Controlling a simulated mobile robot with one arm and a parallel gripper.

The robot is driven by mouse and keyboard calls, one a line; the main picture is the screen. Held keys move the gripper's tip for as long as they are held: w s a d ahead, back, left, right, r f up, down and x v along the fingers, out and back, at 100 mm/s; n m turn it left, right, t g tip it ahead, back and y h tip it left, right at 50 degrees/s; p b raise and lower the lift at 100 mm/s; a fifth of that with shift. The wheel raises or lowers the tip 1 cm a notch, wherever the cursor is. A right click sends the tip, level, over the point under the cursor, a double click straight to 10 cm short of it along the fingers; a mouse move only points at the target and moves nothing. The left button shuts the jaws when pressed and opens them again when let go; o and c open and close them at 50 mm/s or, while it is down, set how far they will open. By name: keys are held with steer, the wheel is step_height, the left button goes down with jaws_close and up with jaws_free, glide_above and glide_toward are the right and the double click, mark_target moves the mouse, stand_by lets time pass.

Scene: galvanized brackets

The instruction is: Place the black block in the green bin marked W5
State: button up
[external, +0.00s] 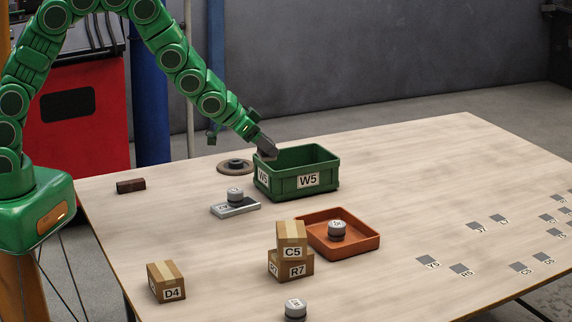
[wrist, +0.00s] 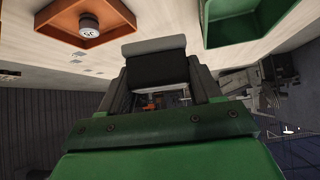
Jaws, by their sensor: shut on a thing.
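My gripper (external: 262,146) is shut on the black block (wrist: 156,68), which sits between both fingers in the wrist view. In the external view the block (external: 267,149) shows as a dark grey piece at the arm's end, by the upper left rim of the green bin (external: 296,184). The bin is marked W5 on two sides and stands upright on the table. Its inner floor is mostly hidden in the external view. In the wrist view the bin (wrist: 207,30) is at the upper right, to the side of the block. I cannot tell whether the block touches the rim.
An orange tray (external: 367,247) holds a grey weight. A round dark disc (external: 236,167) lies left of the bin. A small plate (external: 243,209) bears another weight. Cardboard boxes C5 (external: 291,237), R7 (external: 298,270) and D4 (external: 173,293) stand in front. The table's right side has flat labelled squares.

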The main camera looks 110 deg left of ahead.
steer(key=s+a+f+n+g+y, duration=0.1)
steer(key=s+a+f+n, duration=0.15)
steer(key=s+a, duration=0.8)
steer(key=w+a+f, duration=0.6)
steer(key=w, duration=0.1)
steer(key=w+a+f, duration=0.2)
steer(key=w+a, duration=0.2)
steer(key=shift+f, duration=0.4)
steer(key=shift+x, duration=0.75)
steer(key=shift+a+f, duration=0.25)
steer(key=shift+f, duration=1.45)
steer(key=shift+f, duration=0.1)
steer(key=o, duration=1.2)
steer(key=shift+c, duration=0.2)
